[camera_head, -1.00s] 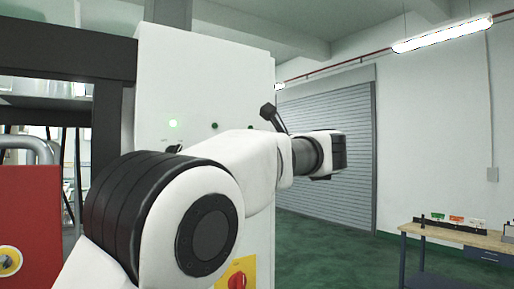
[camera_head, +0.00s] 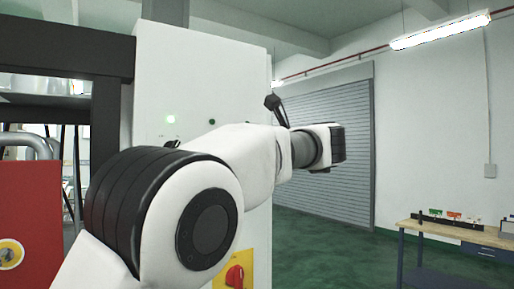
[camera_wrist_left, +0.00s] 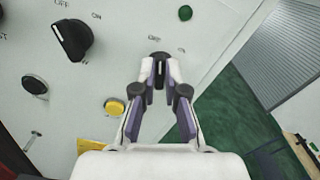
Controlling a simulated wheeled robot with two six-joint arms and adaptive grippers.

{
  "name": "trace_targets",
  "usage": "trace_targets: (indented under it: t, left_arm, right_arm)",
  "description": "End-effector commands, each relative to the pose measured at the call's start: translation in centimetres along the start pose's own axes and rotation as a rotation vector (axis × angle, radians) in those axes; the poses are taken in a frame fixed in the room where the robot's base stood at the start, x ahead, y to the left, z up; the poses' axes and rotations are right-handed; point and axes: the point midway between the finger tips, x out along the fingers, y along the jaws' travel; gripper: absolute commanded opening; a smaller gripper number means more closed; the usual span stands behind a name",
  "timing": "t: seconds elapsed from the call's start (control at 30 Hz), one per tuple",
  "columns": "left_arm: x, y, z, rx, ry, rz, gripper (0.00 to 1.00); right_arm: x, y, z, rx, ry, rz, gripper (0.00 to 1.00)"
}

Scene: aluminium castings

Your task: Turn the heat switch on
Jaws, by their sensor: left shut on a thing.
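A white control cabinet (camera_head: 170,60) stands in front of me, and its panel (camera_wrist_left: 40,125) fills the left of the left wrist view. A larger black rotary switch (camera_wrist_left: 72,39) with "OFF" and "ON" marks sits to the left. In the head view my left arm hides the gripper and the held switch. My right gripper is not in view.
A black knob (camera_wrist_left: 35,85), a yellow button (camera_wrist_left: 115,105) and a green button (camera_wrist_left: 185,12) are on the panel. A workbench (camera_head: 450,232) stands far right.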

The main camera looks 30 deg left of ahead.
Motion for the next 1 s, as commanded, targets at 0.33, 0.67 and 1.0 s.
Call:
trace_targets:
  t: [0.33,0.67,1.0]
  left_arm:
    - [0.1,-0.2,0.2,0.300,-0.003,-0.001,0.00]
    - [0.1,-0.4,0.2,0.606,-0.004,-0.001,0.00]
    - [0.0,-0.5,0.2,0.826,-0.005,-0.001,0.00]
  right_arm:
    - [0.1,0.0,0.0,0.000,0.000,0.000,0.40]
    - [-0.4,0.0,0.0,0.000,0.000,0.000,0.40]
    - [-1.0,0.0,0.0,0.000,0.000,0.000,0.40]
